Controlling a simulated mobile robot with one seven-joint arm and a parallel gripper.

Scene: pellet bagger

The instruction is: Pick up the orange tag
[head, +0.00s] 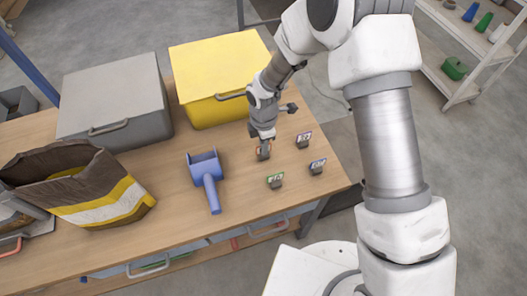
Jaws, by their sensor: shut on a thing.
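My gripper (264,154) points down at the table, to the right of the blue scoop. It is shut on a small tag, the orange tag (259,144), of which only a bit of orange shows beside the fingers. The rest of the tag is hidden by the gripper. I cannot tell whether the tag is clear of the tabletop.
A wooden table (240,217) carries a blue scoop (208,181), a yellow lidded bin (215,75), a grey lidded bin (115,98) and a brown-and-yellow bag (85,182). A shelf (455,55) with coloured items stands at upper right. Bare tabletop lies in front of the tags.

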